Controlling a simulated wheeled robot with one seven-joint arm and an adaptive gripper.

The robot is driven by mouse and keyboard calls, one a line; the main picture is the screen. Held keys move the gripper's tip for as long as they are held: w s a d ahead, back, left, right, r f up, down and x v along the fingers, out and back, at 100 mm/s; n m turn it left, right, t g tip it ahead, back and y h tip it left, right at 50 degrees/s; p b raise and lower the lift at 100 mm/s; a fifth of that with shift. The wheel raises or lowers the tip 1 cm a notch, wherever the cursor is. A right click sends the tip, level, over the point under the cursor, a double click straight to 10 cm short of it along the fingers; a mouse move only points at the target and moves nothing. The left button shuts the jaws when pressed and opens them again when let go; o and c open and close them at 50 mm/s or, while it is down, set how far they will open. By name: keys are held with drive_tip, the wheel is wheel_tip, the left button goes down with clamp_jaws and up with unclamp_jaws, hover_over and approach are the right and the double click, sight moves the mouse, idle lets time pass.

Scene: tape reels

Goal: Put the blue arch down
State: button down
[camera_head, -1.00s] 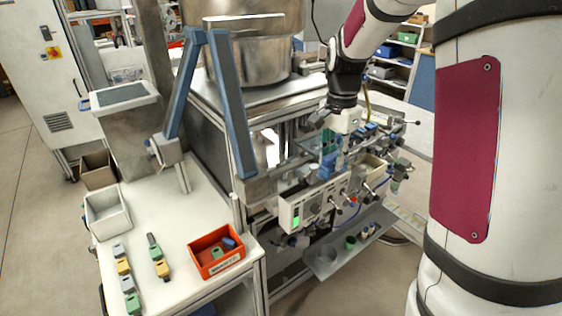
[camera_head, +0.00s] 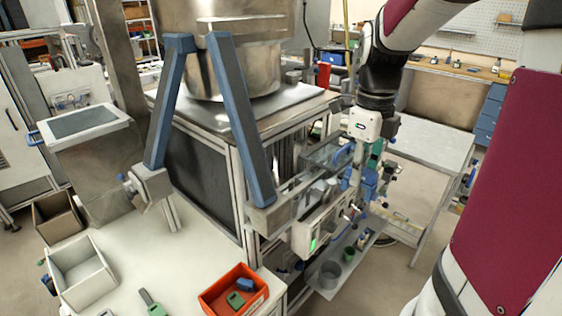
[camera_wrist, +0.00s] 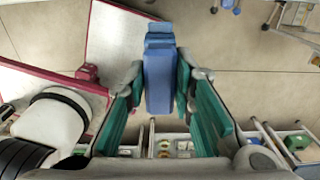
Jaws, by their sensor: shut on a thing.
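The blue arch (camera_wrist: 159,80) is between the teal finger pads of my gripper (camera_wrist: 160,78) in the wrist view, and the pads close on its sides. Bare floor shows beyond its far end. In the head view my gripper (camera_head: 367,160) hangs pointing down beside the right end of the machine's front. Blue shapes show around the fingers there, and I cannot tell which belong to the arch. The gap under the arch is hidden from both views.
An orange bin (camera_head: 232,292) with blue and green pieces stands on the white table (camera_head: 180,265) at lower left, near a grey-white bin (camera_head: 82,274). The machine's blue slanted posts (camera_head: 240,118) rise beside it. A pale table (camera_head: 430,150) stands at right.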

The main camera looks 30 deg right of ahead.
drive_tip(key=w, duration=0.4)
drive_tip(key=w+f, duration=0.1)
drive_tip(key=w, duration=0.4)
drive_tip(key=w+a, duration=0.1)
drive_tip(key=w, duration=0.4)
drive_tip(key=shift+w+f, duration=0.1)
drive_tip(key=shift+f, duration=0.1)
drive_tip(key=shift+w, duration=0.2)
wheel_tip(320, 180, down, 3)
drive_tip(key=shift+s+p, duration=0.1)
drive_tip(key=shift+p, duration=0.65)
drive_tip(key=shift+f, duration=0.25)
drive_tip(key=shift+f, duration=0.1)
drive_tip(key=shift+f, duration=0.35)
drive_tip(key=shift+f, duration=0.15)
drive_tip(key=c, duration=1.4)
unclamp_jaws()
drive_tip(key=shift+d, duration=0.1)
drive_tip(key=shift+o, duration=0.2)
